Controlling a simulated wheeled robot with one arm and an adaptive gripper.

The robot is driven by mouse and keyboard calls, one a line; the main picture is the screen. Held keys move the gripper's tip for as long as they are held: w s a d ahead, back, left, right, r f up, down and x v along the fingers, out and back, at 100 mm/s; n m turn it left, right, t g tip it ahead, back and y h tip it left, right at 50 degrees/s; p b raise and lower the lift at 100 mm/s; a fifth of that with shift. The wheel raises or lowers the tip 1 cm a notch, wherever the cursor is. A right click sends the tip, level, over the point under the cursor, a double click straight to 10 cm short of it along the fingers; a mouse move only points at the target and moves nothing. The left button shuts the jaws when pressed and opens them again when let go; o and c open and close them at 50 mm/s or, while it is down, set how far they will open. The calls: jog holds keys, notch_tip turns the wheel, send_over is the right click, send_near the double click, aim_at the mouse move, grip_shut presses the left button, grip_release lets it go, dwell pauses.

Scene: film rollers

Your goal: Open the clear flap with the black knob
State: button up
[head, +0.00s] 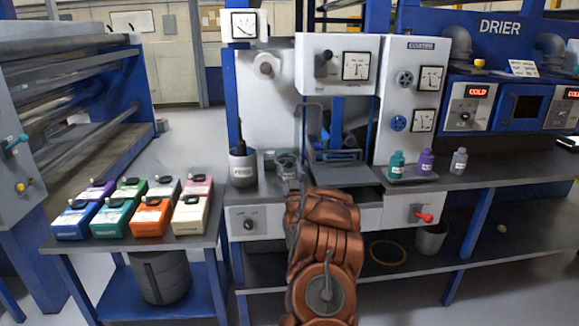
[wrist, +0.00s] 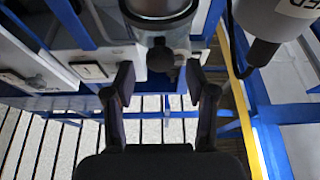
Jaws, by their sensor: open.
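My gripper (wrist: 160,82) is open and empty in the wrist view, one dark finger on each side. A dark round knob (wrist: 160,56) shows in the gap just beyond the fingertips, in front of a pale block. I see no finger touching it. I cannot make out the clear flap's edges for certain. My brown arm hides most of my gripper in the head view.
The feed cup (head: 243,167) stands on the bench left of my arm, and is close in the wrist view (wrist: 285,15). Several small bottles (head: 426,162) stand at right. A table (head: 180,242) at left holds several coloured boxes. Blue frame bars surround the coater area.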

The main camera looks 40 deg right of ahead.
aim_at(287, 158)
jog(key=shift+x, duration=1.2)
grip_shut()
